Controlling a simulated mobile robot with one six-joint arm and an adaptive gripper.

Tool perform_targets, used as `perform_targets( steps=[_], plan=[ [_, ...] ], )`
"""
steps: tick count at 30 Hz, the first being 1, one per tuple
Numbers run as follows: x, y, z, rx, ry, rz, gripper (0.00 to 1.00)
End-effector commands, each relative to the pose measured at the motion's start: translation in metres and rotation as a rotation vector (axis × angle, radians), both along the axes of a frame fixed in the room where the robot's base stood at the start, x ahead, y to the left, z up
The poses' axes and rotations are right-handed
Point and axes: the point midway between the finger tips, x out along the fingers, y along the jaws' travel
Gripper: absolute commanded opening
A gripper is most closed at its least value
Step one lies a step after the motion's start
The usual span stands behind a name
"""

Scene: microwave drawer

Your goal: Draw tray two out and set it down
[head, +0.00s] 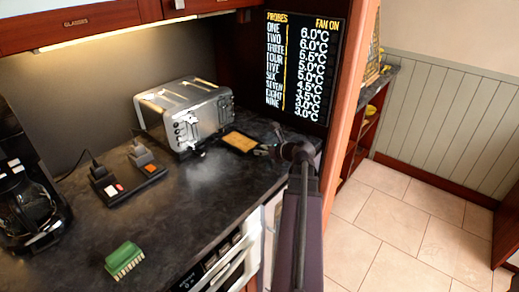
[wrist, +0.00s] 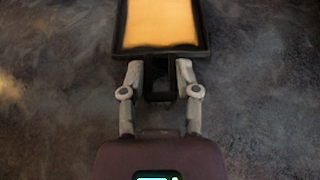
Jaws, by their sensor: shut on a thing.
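A small dark-rimmed tray (head: 223,146) with a golden-yellow surface is to the right of the silver appliance, over the dark counter. In the wrist view the tray (wrist: 119,48) is straight ahead, its far end cut off by the top edge. My gripper (head: 264,150) is at the tray's near right end in the head view. In the wrist view my gripper (wrist: 159,78) is shut on the tray's dark handle (wrist: 158,92), one finger on each side. The tray looks level and apart from the appliance. I cannot tell whether it touches the counter. No number shows on it.
The silver appliance (head: 186,115) stands at the back against the wall. Left on the counter (head: 190,205) are a black device with two blocks (head: 126,176), a coffee maker (head: 30,195) and a green-topped brush (head: 124,257). A temperature board (head: 304,67) hangs behind. The middle counter is clear.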

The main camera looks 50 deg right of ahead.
Motion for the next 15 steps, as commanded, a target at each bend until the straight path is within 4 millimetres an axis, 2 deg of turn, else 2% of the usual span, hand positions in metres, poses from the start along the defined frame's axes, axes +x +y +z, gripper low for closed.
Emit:
perform_targets(
  steps=[6,15],
  plan=[
    [-0.0095,-0.0002,0.0001,0.000,0.000,0.001,0.00],
    [-0.0126,-0.0007,0.0002,0.000,0.000,0.001,0.00]
  ],
)
